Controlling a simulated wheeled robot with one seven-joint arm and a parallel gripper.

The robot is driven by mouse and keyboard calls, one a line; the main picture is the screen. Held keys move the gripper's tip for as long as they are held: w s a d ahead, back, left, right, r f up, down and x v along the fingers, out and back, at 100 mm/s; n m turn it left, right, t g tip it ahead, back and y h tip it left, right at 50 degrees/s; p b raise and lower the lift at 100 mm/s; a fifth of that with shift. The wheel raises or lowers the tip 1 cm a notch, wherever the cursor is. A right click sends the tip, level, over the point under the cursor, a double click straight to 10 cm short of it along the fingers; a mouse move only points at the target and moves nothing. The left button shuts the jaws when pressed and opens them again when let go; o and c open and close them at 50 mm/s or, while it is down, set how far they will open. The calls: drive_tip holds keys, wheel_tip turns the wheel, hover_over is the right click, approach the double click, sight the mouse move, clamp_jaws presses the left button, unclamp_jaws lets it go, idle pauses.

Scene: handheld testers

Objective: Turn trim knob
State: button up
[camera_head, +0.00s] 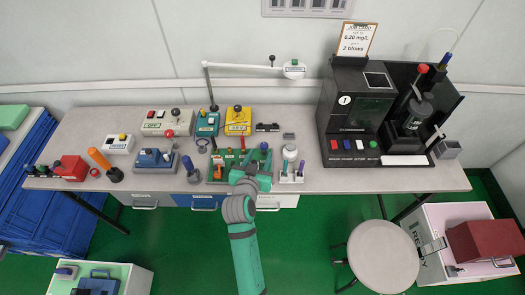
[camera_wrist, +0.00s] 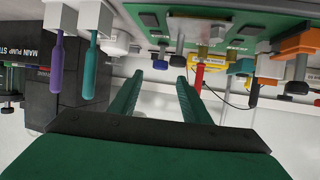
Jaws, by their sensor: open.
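A green control panel (camera_head: 219,163) lies on the bench with several knobs and levers, partly hidden behind my gripper (camera_head: 255,157). In the wrist view the same panel (camera_wrist: 222,14) runs along the top, seen upside down. Small dark knobs on grey stems (camera_wrist: 161,58) stand near my gripper (camera_wrist: 158,78). A red lever (camera_wrist: 198,76) and an orange lever (camera_wrist: 301,42) are to their right. I cannot tell which one is the trim knob. My gripper is open, with nothing visible between its fingers.
A white stand (camera_head: 291,178) with handles is just right of my gripper. A black tester (camera_head: 352,112) fills the bench's right side. Blue (camera_head: 207,122) and yellow (camera_head: 238,121) units stand behind, under a white arm lamp (camera_head: 294,69). An orange lever (camera_head: 100,159) is at left.

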drive_tip(key=shift+v, duration=1.95)
drive_tip(key=shift+s+a, duration=0.1)
drive_tip(key=shift+a, duration=0.25)
drive_tip(key=shift+d, duration=0.2)
drive_tip(key=shift+s+d, duration=0.1)
drive_tip(key=shift+s, duration=0.15)
drive_tip(key=shift+s+f, duration=0.1)
drive_tip(key=shift+s, duration=0.1)
drive_tip(key=shift+d, duration=0.1)
